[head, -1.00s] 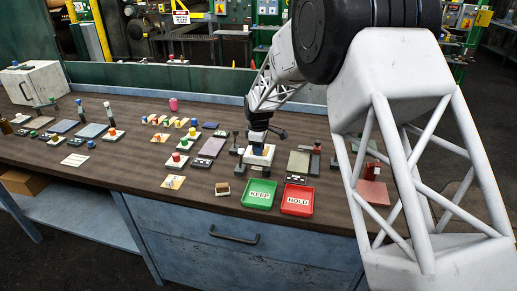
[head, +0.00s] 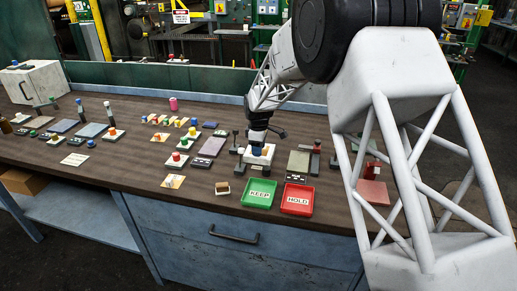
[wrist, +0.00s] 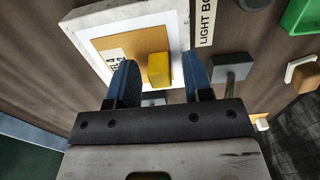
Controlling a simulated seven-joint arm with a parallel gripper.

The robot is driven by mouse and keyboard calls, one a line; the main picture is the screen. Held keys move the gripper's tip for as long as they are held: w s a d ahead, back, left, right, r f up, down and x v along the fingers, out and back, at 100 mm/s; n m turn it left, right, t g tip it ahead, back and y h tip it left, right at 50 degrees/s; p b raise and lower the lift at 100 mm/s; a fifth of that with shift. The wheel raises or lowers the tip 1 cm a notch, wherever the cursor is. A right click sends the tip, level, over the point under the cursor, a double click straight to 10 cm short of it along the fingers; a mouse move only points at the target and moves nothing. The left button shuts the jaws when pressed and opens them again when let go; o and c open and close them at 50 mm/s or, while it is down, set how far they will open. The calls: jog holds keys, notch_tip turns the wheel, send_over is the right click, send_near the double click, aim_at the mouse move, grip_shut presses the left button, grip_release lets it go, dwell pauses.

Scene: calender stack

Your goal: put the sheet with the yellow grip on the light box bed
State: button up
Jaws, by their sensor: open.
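The light box (wrist: 178,14) is a white-framed box with a "LIGHT BO..." label at its edge in the wrist view. In the head view, the light box (head: 267,158) stands behind the green tray. A tan sheet (wrist: 116,42) with a printed white label lies inside its frame, on the bed. The sheet's yellow grip (wrist: 159,70) stands up near its edge. My gripper (wrist: 160,78) is open, with one blue finger on each side of the yellow grip and gaps showing. In the head view, my gripper (head: 257,148) is over the light box and hides the sheet.
A green KEEP tray (head: 259,194) and a red HOLD tray (head: 297,200) are in front of the light box. A grey-green plate (head: 299,161) is to its right. Several small blocks and plates with coloured grips stand to the left.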

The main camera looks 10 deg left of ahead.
notch_tip(320, 180, up, 12)
dwell(0.6)
dwell(0.4)
dwell(0.4)
jog(key=s+d+r+m+t, duration=0.1)
jog(key=s+d+r+m, duration=0.5)
jog(key=s+d, duration=0.6)
jog(key=s+d+r+m, duration=0.3)
jog(key=s+d+r, duration=0.55)
jog(key=d, duration=0.55)
jog(key=s+d+f+m, duration=0.2)
jog(key=s+d+m, duration=0.1)
jog(key=s, duration=0.7)
jog(key=s+d+f+m+t, duration=0.1)
jog(key=s+d+f+m, duration=0.1)
jog(key=s+d, duration=0.4)
jog(key=s+d+f+m, duration=0.1)
jog(key=s+d+m, duration=0.3)
jog(key=s, duration=0.9)
jog(key=shift+s+d+f+t, duration=0.2)
jog(key=shift+s+f+t, duration=0.1)
jog(key=shift+f, duration=0.1)
